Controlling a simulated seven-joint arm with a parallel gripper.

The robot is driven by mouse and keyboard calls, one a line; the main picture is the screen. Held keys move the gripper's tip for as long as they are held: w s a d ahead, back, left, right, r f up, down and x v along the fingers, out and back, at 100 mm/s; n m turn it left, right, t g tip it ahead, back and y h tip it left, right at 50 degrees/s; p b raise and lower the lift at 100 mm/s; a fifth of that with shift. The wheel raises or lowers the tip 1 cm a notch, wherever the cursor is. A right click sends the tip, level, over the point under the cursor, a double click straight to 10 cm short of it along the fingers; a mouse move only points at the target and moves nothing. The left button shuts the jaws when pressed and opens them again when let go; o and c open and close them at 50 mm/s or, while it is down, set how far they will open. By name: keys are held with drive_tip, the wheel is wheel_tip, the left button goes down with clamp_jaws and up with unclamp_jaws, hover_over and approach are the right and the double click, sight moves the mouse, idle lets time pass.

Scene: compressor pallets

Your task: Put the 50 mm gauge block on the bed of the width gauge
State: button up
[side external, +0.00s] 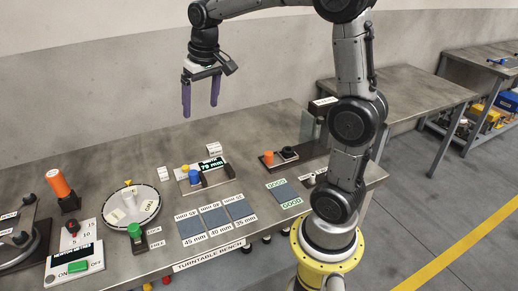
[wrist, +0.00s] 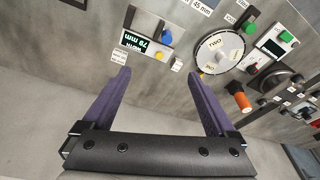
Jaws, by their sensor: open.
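The width gauge (side external: 223,178) stands on the bench with a green-lit display reading 79 mm, a yellow part and a blue part. It also shows in the wrist view (wrist: 148,22). One small white lettered block (side external: 163,174) is left of the gauge and another (side external: 214,148) is behind it. They show in the wrist view too, one on the right (wrist: 176,65) and one on the left (wrist: 118,56). Their lettering is too small to read, so I cannot tell which is 50 mm. My gripper (side external: 201,109) is open and empty, high above the bench behind the gauge.
A turntable (side external: 149,212) carries pale pieces at the left. An orange cylinder (side external: 57,183) and a heater box (side external: 76,268) lie farther left. Grey labelled pads (side external: 215,219) line the front. Another orange piece (side external: 268,157) stands right. The bench behind the gauge is largely clear.

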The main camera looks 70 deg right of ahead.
drive_tip(key=s+a+r+n+t, duration=0.1)
drive_tip(key=s+a+r+n, duration=0.1)
drive_tip(key=s+a, duration=0.6)
drive_tip(key=shift+s+n+t, duration=0.3)
drive_tip(key=shift+s+t, duration=0.1)
drive_tip(key=shift+s, duration=0.7)
drive_tip(key=s+a+f, duration=0.1)
drive_tip(key=s, duration=0.2)
drive_tip(key=s+a+f+n+t, duration=0.1)
drive_tip(key=s+a, duration=0.1)
drive_tip(key=s, duration=0.1)
drive_tip(key=s+a+f+n, duration=0.1)
drive_tip(key=s, duration=0.2)
drive_tip(key=shift+s+a+f+y, duration=0.15)
drive_tip(key=shift+s+f+y, duration=0.15)
drive_tip(key=shift+y, duration=0.1)
drive_tip(key=shift+c, duration=0.6)
drive_tip(key=shift+s+f, duration=0.1)
drive_tip(key=shift+f, duration=0.05)
